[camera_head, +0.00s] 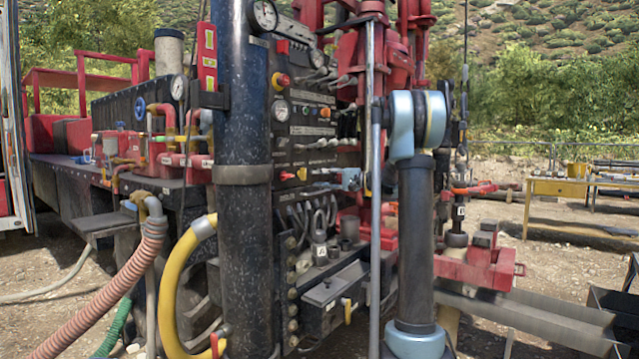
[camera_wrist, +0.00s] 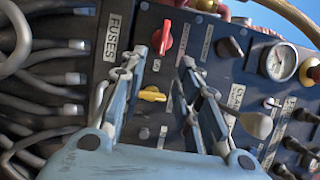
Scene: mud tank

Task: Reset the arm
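My gripper (camera_wrist: 165,62) shows in the wrist view with its two blue-grey fingers apart and nothing between them. It faces the dark control panel (camera_wrist: 205,50). Beyond the fingertips are a red knob (camera_wrist: 166,37) and a yellow knob (camera_wrist: 152,94). I cannot tell whether a finger touches the panel. In the head view my arm (camera_head: 418,240) stands upright, with a pale blue joint at its top, in front of the machine's right part. A small light-blue part (camera_head: 345,178) by the panel (camera_head: 308,158) may be my gripper, but it is too small to tell.
The panel has gauges (camera_wrist: 279,62), a FUSES label and grey cables (camera_wrist: 40,80). A thick black post (camera_head: 243,220) stands left of the panel. Yellow (camera_head: 172,285) and ribbed red (camera_head: 110,310) hoses hang at left. A yellow table (camera_head: 560,188) stands on open ground at right.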

